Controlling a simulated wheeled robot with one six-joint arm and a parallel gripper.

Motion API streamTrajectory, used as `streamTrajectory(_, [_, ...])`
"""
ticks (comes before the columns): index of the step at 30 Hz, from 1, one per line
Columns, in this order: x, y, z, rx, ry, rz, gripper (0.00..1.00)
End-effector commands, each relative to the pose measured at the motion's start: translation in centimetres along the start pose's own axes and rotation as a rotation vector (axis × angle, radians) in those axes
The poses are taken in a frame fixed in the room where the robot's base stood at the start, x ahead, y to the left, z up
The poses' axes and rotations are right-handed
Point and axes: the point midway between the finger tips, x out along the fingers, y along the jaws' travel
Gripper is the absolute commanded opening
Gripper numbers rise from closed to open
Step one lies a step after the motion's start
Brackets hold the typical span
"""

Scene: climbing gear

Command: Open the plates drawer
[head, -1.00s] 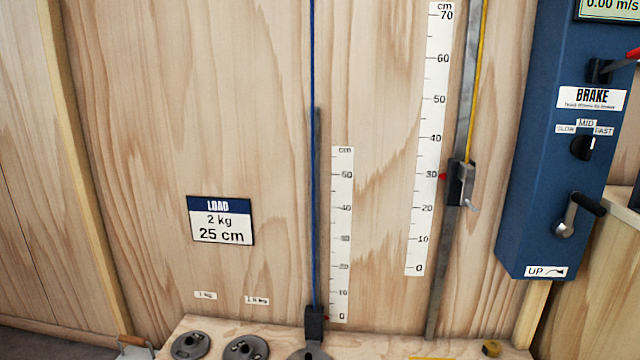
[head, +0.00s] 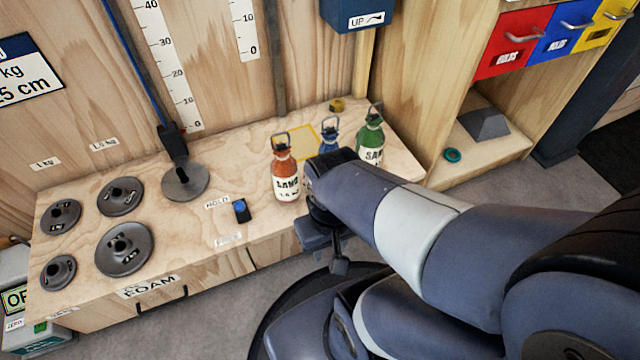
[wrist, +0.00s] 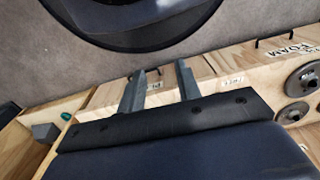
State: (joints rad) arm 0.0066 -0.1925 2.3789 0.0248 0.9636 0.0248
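My gripper (head: 335,262) hangs in front of the bench's front edge at its right part, pointing down. In the wrist view my gripper (wrist: 160,70) shows two fingers apart with nothing between them. Past the fingers is a drawer front (wrist: 196,68) with a dark handle (wrist: 145,72) close to the left fingertip; I cannot tell if they touch. A small label there is too blurred to read, so the plates name is not confirmed. In the head view this drawer front (head: 275,246) is partly hidden by my arm and looks shut.
The FOAM drawer (head: 165,300) is at the bench's left. Red, blue and yellow drawers (head: 515,45) are at upper right.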

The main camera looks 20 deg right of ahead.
Motion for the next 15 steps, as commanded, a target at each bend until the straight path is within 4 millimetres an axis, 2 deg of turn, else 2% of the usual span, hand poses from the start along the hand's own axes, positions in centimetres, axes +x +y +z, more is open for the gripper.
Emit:
streamTrajectory(8, [1.4,0.7,-3.8,0.464,-0.179,-0.100,0.32])
streamTrajectory(15, [4.0,2.4,-7.8,0.928,-0.368,-0.193,0.32])
